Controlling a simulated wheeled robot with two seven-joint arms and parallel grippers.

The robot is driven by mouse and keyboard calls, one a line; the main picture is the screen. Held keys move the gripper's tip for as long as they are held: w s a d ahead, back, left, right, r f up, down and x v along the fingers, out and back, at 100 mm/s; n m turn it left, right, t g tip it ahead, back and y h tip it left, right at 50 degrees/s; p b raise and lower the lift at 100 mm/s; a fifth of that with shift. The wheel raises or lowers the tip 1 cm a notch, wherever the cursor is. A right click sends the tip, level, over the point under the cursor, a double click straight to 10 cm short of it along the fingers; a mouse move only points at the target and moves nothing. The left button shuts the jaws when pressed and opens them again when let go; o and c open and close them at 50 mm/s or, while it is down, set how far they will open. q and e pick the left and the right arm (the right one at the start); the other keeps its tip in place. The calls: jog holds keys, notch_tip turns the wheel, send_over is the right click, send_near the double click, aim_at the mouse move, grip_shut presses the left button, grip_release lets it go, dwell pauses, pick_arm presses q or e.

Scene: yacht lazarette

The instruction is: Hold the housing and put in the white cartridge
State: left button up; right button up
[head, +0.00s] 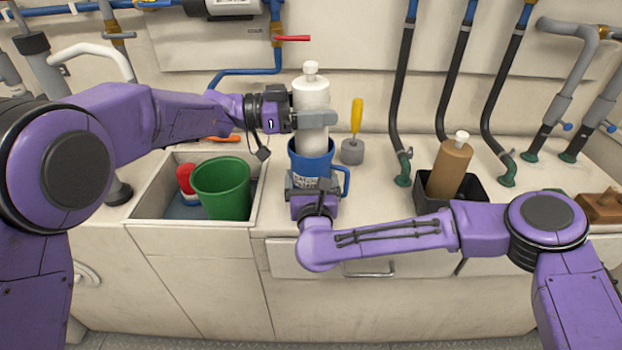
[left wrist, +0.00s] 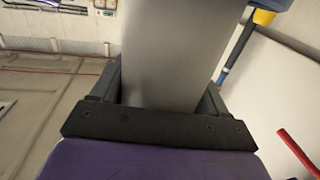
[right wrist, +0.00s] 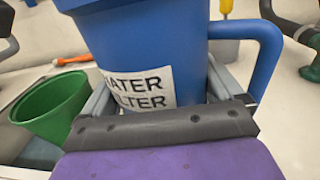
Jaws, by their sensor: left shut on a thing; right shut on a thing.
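The blue housing (head: 312,150) stands upright on the counter, with a side handle and a white label reading in part "WATER FILTER"; it fills much of the right wrist view (right wrist: 165,45). My right gripper (head: 314,186) is shut on the housing low on its body. The white cartridge (head: 311,95) is upright over the housing, its lower end at or inside the housing's mouth; how deep it sits is hidden. My left gripper (head: 314,120) is shut on the cartridge around its middle. In the left wrist view the cartridge (left wrist: 175,55) shows as a pale grey cylinder between the fingers.
A sink (head: 146,212) at left holds a green bucket (head: 222,188) and a red-and-white item (head: 186,180). A yellow-handled tool (head: 356,116) stands in a grey base right of the housing. A brown cartridge (head: 449,170) stands in a black tray (head: 479,187). Hoses rise behind.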

pick_arm(q)
jog(key=shift+f, duration=1.55)
jog(key=o, duration=1.2)
jog(key=shift+c, duration=0.2)
jog(key=shift+a, duration=0.1)
jog(key=s+a, duration=0.1)
jog(key=a, duration=1)
jog(key=shift+s+a, duration=0.3)
jog(key=shift+a, duration=0.1)
